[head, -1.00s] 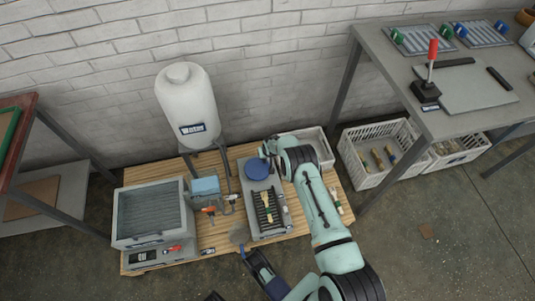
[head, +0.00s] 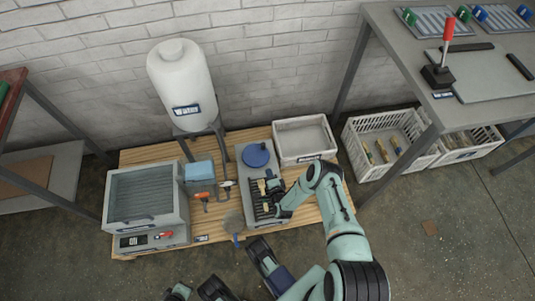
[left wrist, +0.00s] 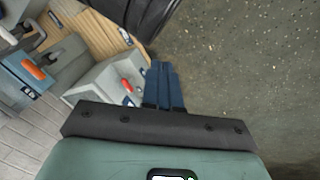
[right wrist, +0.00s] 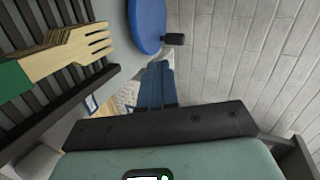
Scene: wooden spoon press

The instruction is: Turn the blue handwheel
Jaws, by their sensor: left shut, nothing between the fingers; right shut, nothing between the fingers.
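The blue handwheel (head: 256,155) lies flat on the back end of a grey press unit in the head view. In the right wrist view, the blue handwheel (right wrist: 148,22) is a blue disc with a dark knob (right wrist: 174,38) at its rim. My right gripper (right wrist: 158,68) is shut and empty, pointing toward the wheel with a gap between them. In the head view my right gripper (head: 272,184) is in front of the wheel, above the slatted rack. My left gripper (left wrist: 160,68) is shut and empty, over the floor by the board's edge.
A wooden fork (right wrist: 65,55) with a green handle lies on the dark slatted rack (right wrist: 98,72) beside my right gripper. A white water tank (head: 183,80), a grey glass-fronted box (head: 145,195) and an open grey bin (head: 303,138) stand around the press.

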